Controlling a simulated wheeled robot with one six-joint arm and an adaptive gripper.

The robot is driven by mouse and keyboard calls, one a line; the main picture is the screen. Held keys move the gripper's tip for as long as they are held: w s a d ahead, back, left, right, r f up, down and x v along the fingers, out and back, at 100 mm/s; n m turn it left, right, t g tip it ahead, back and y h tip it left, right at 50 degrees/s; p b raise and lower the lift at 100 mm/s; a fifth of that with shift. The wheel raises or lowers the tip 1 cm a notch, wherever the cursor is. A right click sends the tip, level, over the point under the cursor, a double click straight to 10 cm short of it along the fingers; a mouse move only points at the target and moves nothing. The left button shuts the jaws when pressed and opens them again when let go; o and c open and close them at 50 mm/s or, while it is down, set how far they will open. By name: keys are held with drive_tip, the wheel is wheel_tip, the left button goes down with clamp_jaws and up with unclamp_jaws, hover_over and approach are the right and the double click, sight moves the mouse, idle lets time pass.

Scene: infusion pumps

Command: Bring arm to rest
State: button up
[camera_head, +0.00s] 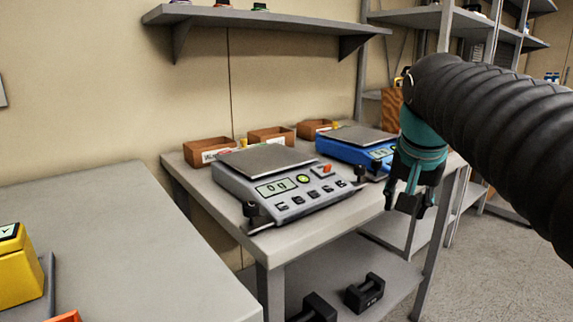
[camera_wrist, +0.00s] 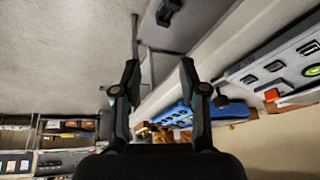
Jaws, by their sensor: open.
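My gripper (camera_head: 408,205) hangs from my dark ribbed arm at the right of the head view, with its fingers pointing down. It is in front of the table's right front edge and beside the blue scale, holding nothing. In the wrist view my gripper (camera_wrist: 158,70) shows two dark fingers spread apart, with only floor and furniture between and behind them. My arm reaches in from the right edge of the head view and hides part of the shelving behind it.
A grey scale (camera_head: 272,183) reading 0 g and a blue scale (camera_head: 345,155) stand on the table (camera_head: 330,220). Brown bins (camera_head: 208,151) line its back. Black weights (camera_head: 365,293) lie on the lower shelf. A grey counter (camera_head: 120,240) fills the left. Floor (camera_head: 500,265) is clear at right.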

drive_tip(key=s+a+f+n, duration=0.2)
drive_tip(key=s+f, duration=0.6)
drive_tip(key=f, duration=0.1)
drive_tip(key=s+a+f+n+y, duration=0.1)
drive_tip(key=s+a+f+n, duration=0.1)
drive_tip(key=s+f, duration=0.6)
wheel_tip(320, 180, down, 2)
drive_tip(key=shift+a+f+n+t, duration=0.15)
drive_tip(key=shift+a+n+t, duration=0.25)
drive_tip(key=shift+n, duration=0.4)
